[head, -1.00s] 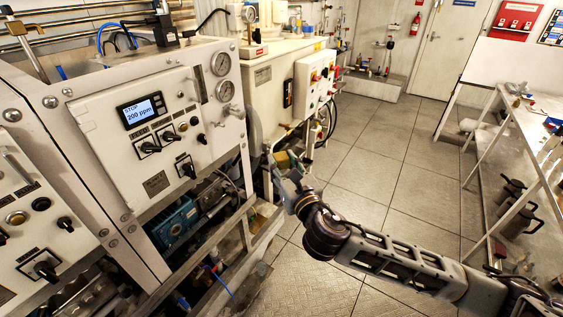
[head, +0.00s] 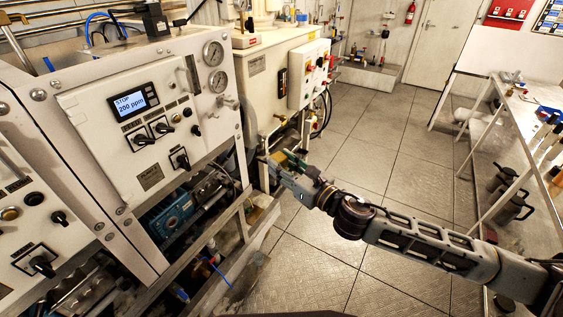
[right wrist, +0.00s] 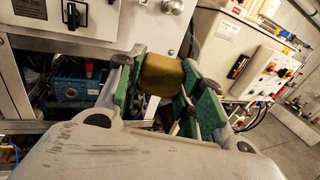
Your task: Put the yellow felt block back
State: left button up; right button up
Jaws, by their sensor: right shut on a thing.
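The yellow felt block (right wrist: 161,75) is a dull mustard block in the right wrist view. It sits between the green-padded fingers of my right gripper (right wrist: 166,82), which is shut on it. In the head view my right gripper (head: 279,162) is held in the air in front of the machine's frame, near the gap beside the cream cabinet; the block is too small there to make out clearly. My left gripper is in no view.
The white control panel (head: 150,130) with a display reading STOP 200 ppm stands left, above a blue pump (head: 172,218). The cream cabinet (head: 262,75) with its switch box (head: 309,73) stands behind the gripper. The tiled floor (head: 375,160) is open; a bench (head: 520,105) is right.

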jog(key=s+d+f+n+g+y, duration=0.1)
jog(key=d+f+n+g+y, duration=0.2)
jog(key=f+n+g+y, duration=0.3)
jog(key=shift+s+n+g+y, duration=0.35)
jog(key=shift+n+g, duration=1.25)
jog(key=shift+g, duration=1.6)
jog(key=shift+s+f, duration=0.1)
jog(key=shift+f, duration=0.05)
